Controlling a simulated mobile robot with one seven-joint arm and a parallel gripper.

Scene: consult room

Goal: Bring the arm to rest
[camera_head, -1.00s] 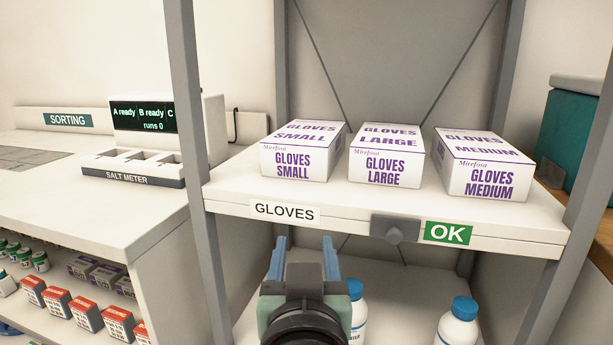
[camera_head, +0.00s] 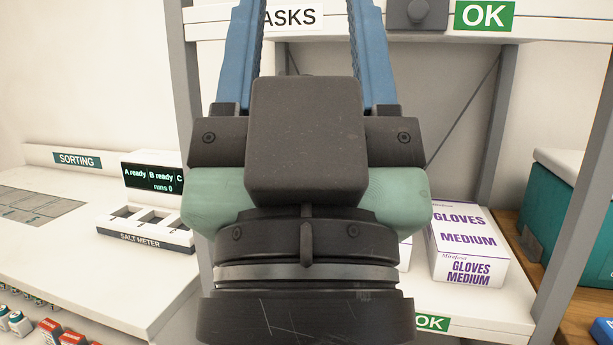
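My gripper (camera_head: 308,20) fills the middle of the head view, close to the camera and pointing up. Its two blue fingers stand wide apart on either side of the dark palm block, with a shelf edge showing between them. Their tips run out of the top of the frame. I see nothing held in the visible part between the fingers. My wrist and gripper body hide much of the shelving behind.
An upper shelf (camera_head: 560,22) with a partly hidden "ASKS" label and a green OK sign (camera_head: 484,15) crosses the top. A MEDIUM gloves box (camera_head: 468,247) stands on the shelf below. A salt meter (camera_head: 145,230) sits on the left counter. A teal bin (camera_head: 570,205) stands at right.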

